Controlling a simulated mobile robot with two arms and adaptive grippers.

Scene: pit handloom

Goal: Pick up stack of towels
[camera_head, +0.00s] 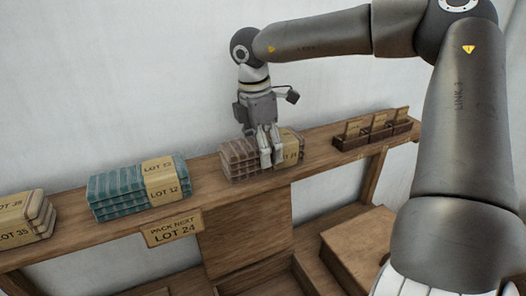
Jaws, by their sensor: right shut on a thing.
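A brown stack of towels (236,160) lies on the wooden shelf (212,178), with a tan paper band at its right end. The band's lot number is partly covered by my fingers and I cannot read it surely. My right gripper (266,157) points down at this stack and is shut on it, its fingers over the front and top near the band. The stack appears to rest on the shelf. A teal stack (120,190) with a band reading LOT 12 lies to the left. A beige stack (24,215) reading LOT 35 is at the far left. My left gripper is out of view.
A sign (172,230) reading LOT 24 hangs on the shelf's front edge. A wooden card holder (378,136) stands at the shelf's right end. Below are a wooden box (358,245) and an open tray. A white wall is close behind.

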